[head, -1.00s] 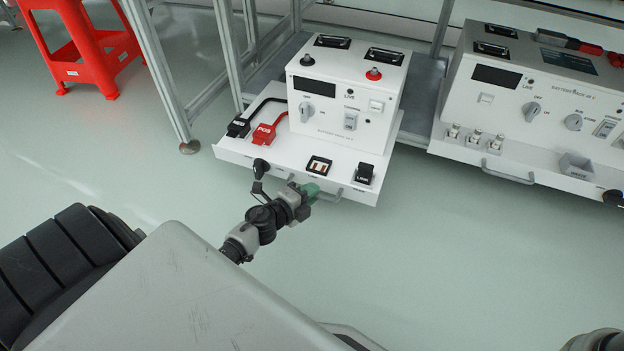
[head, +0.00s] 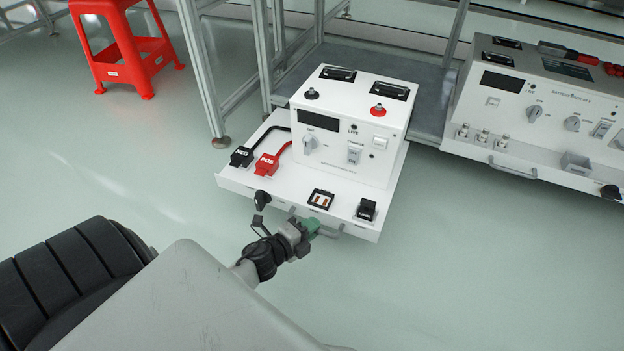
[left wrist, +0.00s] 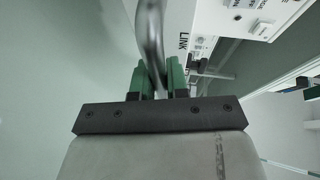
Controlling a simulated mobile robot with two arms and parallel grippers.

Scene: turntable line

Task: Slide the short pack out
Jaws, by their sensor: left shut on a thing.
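The short pack (head: 345,150) is a white box with a display, knobs, a black and a red terminal on top. It stands on a white tray (head: 235,178) that juts out from the metal shelf. Black NEG (head: 242,156) and red POS (head: 266,164) plugs lie unplugged on the tray's left. My left gripper (head: 310,226) is at the tray's front, its green fingers shut on the front handle (head: 330,233). The left wrist view shows the metal handle bar (left wrist: 150,35) between the green fingers (left wrist: 159,80). My right gripper is out of view.
A longer white pack (head: 545,110) stands on the shelf to the right, its own tray handle (head: 512,170) in front. A rack post (head: 200,70) rises left of the tray. A red stool (head: 125,50) stands at the upper left. The floor in front is clear.

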